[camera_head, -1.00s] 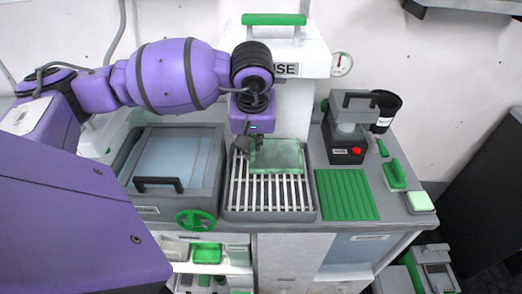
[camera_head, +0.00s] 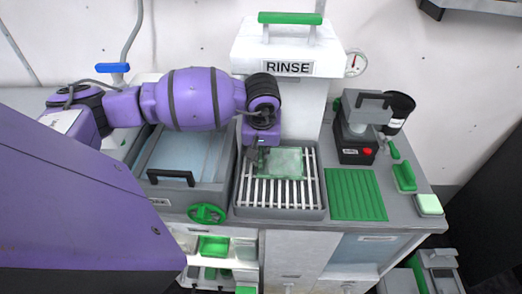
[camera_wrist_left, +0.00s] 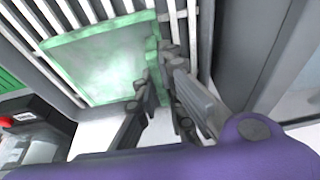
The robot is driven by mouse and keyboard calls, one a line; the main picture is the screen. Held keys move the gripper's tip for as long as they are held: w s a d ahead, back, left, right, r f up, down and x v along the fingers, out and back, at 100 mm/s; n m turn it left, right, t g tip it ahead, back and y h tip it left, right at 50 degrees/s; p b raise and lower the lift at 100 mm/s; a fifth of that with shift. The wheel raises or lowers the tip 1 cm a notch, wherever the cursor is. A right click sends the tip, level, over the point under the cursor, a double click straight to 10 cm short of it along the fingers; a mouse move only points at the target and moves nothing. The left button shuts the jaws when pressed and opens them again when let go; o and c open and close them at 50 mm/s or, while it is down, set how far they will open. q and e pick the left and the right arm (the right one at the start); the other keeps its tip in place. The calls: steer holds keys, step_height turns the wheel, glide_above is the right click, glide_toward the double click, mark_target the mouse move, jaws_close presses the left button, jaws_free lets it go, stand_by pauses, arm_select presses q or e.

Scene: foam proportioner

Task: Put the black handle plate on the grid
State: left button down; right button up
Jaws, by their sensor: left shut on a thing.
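The plate (camera_head: 281,163) is a flat, see-through green pane with pale smears. It lies over the back half of the grid (camera_head: 283,195) of white bars in its grey tray. In the left wrist view the plate (camera_wrist_left: 100,62) covers several bars; I cannot tell whether it rests on them or is just above. My left gripper (camera_head: 257,155) is at the plate's left edge, fingers shut there. In the left wrist view the gripper (camera_wrist_left: 160,75) meets the plate's edge; no black handle can be made out between the dark fingers. My right gripper is out of view.
A lidded grey basin (camera_head: 185,160) with a black handle stands left of the grid, a green valve wheel (camera_head: 207,213) at its front. The RINSE housing (camera_head: 287,66) rises behind. A green ribbed mat (camera_head: 356,194) and a black mixer-like device (camera_head: 355,145) stand to the right.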

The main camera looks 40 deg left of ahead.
arm_select(q)
steer(key=shift+f, duration=0.2)
steer(key=c, duration=1.9)
jaws_free()
steer(key=shift+o, duration=0.2)
steer(key=shift+r, duration=0.5)
steer(key=v, duration=0.7)
